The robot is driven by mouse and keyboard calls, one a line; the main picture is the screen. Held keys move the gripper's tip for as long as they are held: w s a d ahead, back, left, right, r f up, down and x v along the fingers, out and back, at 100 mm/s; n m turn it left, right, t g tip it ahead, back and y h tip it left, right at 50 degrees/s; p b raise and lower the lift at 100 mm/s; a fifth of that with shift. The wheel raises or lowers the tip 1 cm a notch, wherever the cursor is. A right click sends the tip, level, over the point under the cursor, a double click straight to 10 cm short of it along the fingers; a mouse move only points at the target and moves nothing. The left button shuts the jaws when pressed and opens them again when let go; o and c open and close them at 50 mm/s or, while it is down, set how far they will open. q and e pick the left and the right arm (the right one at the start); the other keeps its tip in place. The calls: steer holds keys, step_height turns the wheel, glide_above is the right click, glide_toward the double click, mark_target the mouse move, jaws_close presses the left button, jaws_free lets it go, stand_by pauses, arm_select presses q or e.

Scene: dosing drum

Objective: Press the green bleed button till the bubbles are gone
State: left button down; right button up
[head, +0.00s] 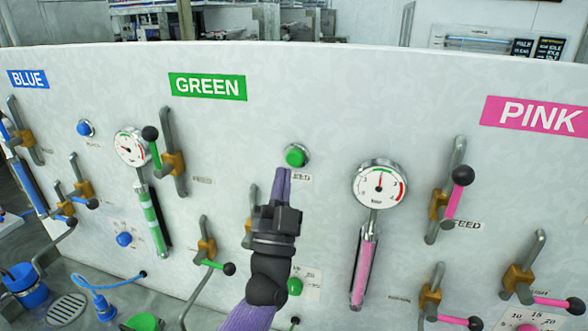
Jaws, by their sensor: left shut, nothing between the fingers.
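The green bleed button (295,157) sits in a round metal collar on the white panel, under the GREEN sign (207,86). My left gripper (282,172) is shut and empty, its purple fingertips pointing up just below and left of the button. I cannot tell whether the tips touch the panel or button. The green sight tube (152,220) hangs tilted under its gauge (131,146) to the left; pale bands show between green stretches in it. A second green button (295,286) sits lower, right beside my arm. My right gripper is not in view.
A green-handled valve (172,160) and a lower valve (208,250) jut out left of my gripper. The pink gauge (380,184) and its pink tube (363,265) stand to the right.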

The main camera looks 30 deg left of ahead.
mark_target(295, 158)
arm_select(q)
steer(key=shift+w+a+b, duration=0.25)
steer(key=shift+w+b, duration=0.1)
steer(key=shift+w, duration=0.85)
stand_by(1.1)
steer(key=shift+w+a, duration=0.1)
steer(key=shift+w, duration=0.3)
